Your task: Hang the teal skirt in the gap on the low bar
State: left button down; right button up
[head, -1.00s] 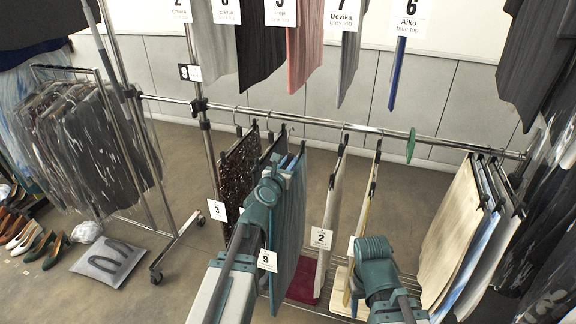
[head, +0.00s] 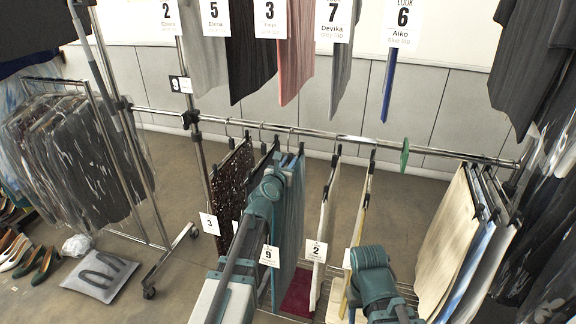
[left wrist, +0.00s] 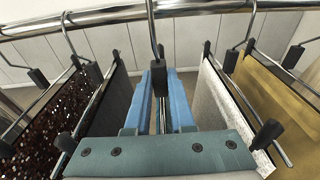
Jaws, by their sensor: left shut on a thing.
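The teal skirt (head: 294,222) hangs upright below the low bar (head: 400,147), between a grey skirt on its left and a white one on its right. Its hanger hook (left wrist: 154,32) reaches up to the bar in the left wrist view. I cannot tell whether the hook bears on the bar. My left gripper (left wrist: 160,84) is shut on the skirt's hanger just below the hook; it also shows in the head view (head: 283,168). The skirt's cloth is hidden under the gripper in the left wrist view. Only a joint of my right arm shows at lower right.
A dark speckled skirt (head: 233,180) and the grey skirt (left wrist: 113,90) hang close on the left. The white skirt (head: 327,215) and a yellowish one (left wrist: 262,92) hang on the right. Beyond a green disc (head: 405,153), bare bar runs to cream and blue garments (head: 448,235).

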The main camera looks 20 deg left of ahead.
aim_at(297, 155)
pick_arm(q)
jog(key=shift+w, duration=0.7)
jog(key=shift+s+r, duration=0.1)
jog(key=shift+r, duration=0.1)
jog(key=shift+w+d, duration=0.15)
jog(key=shift+w, duration=3.55)
jog(key=shift+f, duration=0.3)
jog(key=shift+f+b, duration=1.4)
jog(key=shift+b, duration=0.1)
